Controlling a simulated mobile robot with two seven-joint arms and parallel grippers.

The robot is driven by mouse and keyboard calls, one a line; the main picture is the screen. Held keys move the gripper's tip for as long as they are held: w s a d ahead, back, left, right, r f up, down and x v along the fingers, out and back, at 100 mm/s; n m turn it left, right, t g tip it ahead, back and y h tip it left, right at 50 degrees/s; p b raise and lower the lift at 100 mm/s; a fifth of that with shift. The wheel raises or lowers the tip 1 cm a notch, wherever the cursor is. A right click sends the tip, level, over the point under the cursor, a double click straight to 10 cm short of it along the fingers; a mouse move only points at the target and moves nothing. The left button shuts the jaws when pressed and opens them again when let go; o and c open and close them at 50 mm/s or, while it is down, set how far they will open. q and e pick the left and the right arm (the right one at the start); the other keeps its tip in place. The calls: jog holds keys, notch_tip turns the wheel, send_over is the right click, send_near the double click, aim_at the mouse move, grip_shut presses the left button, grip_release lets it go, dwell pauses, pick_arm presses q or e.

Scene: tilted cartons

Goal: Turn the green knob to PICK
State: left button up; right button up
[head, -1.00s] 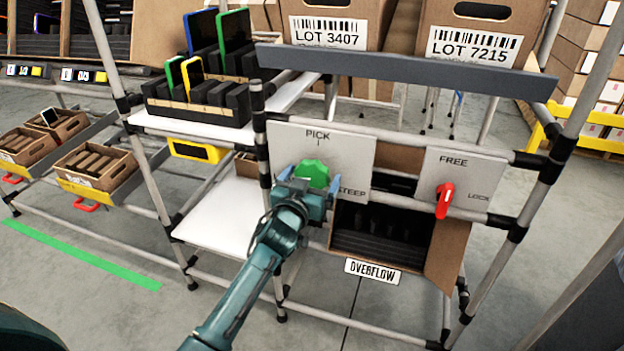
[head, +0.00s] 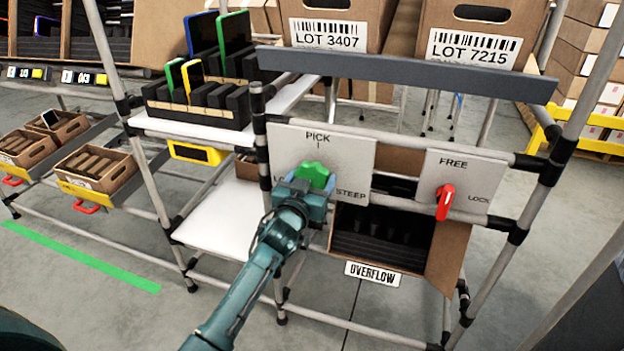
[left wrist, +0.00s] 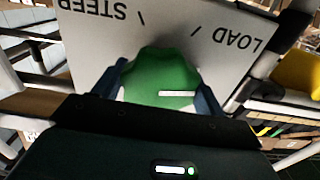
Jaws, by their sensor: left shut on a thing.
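The green knob (head: 313,173) sits on a pale panel (head: 345,150) lettered PICK at top, STEEP at right and a partly hidden LO... at left. My left gripper (head: 310,186) is shut on the knob, its blue fingers on either side. In the left wrist view the green knob (left wrist: 160,78) is between the fingers (left wrist: 160,90), with a white mark on its face. There the panel (left wrist: 185,25) appears upside down, with STEEP and LOAD readable and PICK out of view. My right gripper is not in view.
A second panel (head: 470,170) with a red handle (head: 446,200) reads FREE and LOCK, to the right. An open carton (head: 447,245) stands below, with an OVERFLOW label (head: 373,273). Grey rack tubes (head: 420,150) surround the panels. A white shelf (head: 222,215) at left is clear.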

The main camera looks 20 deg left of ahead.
pick_arm(q)
jog(key=shift+m, duration=0.3)
jog(key=m+p, duration=0.1)
jog(key=m, duration=0.2)
jog(key=shift+m, duration=0.8)
jog(key=m, duration=0.2)
jog(key=shift+a+m, duration=0.1)
jog(key=shift+m, duration=0.2)
jog(key=m, duration=0.2)
jog(key=shift+m+p, duration=0.35)
jog(key=shift+m, duration=0.05)
jog(key=shift+r+m, duration=0.1)
jog(key=shift+m, duration=0.8)
jog(key=m, duration=0.5)
jog(key=shift+m+p, duration=0.35)
jog(key=shift+m, duration=0.85)
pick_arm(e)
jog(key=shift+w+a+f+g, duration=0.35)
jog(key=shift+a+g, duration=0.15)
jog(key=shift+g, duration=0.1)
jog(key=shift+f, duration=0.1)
